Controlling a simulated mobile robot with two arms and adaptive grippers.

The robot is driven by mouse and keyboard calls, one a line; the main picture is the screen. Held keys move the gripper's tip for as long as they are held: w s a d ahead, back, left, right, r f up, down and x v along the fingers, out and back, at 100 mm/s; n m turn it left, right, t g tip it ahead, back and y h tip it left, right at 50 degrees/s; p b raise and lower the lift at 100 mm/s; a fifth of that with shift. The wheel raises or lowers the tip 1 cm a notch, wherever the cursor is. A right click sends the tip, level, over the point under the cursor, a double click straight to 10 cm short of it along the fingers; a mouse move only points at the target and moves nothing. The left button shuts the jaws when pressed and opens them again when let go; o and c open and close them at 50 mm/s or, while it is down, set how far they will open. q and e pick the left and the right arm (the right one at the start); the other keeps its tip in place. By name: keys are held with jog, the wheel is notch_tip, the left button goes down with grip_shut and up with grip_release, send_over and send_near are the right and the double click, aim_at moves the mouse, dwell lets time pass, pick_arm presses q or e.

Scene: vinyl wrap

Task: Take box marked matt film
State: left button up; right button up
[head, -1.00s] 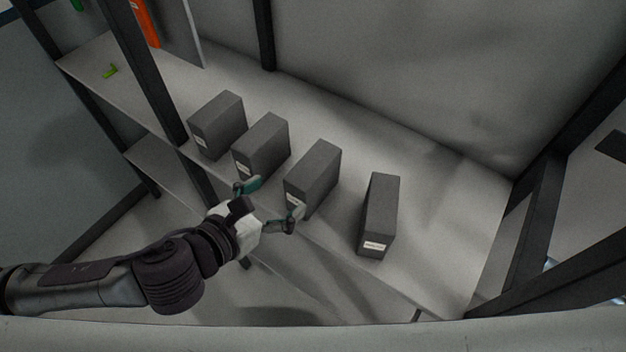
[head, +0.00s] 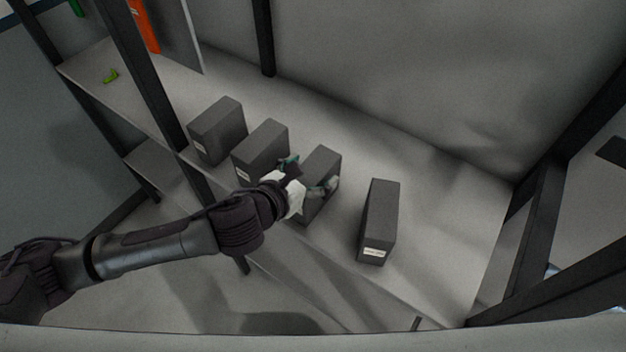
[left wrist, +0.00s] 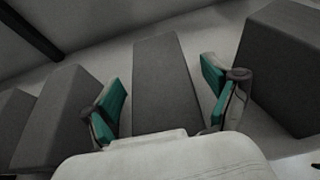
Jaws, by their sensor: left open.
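Several dark grey boxes with white front labels stand in a row on the shelf. The label print is too small to read, so I cannot tell which is marked matt film. My left gripper (head: 307,175) is open, with its fingers either side of the third box from the left (head: 321,163), whose label is hidden behind the hand. In the left wrist view this box (left wrist: 157,75) lies between the green-padded fingers (left wrist: 165,97), with visible gaps. The rightmost box (head: 380,218) shows its label and stands apart. My right gripper is not in view.
Two more boxes, the leftmost (head: 218,131) and its neighbour (head: 261,151), stand close to the hand's left. A dark shelf post (head: 150,85) rises at left. The shelf behind the boxes is clear.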

pick_arm(q)
jog(key=shift+w+d+f, duration=0.15)
jog(key=shift+w+d, duration=0.05)
jog(key=shift+w, duration=0.05)
jog(key=shift+s+a, duration=0.1)
grip_shut()
dwell(0.4)
jog(key=shift+r, duration=0.55)
notch_tip(320, 180, up, 3)
jog(key=shift+f+b, duration=0.1)
jog(key=shift+b, duration=0.5)
jog(key=s+r+p, duration=0.5)
jog(key=s+r, duration=0.2)
jog(key=s, duration=0.4)
jog(key=shift+s+r, duration=0.15)
jog(key=shift+s, duration=0.15)
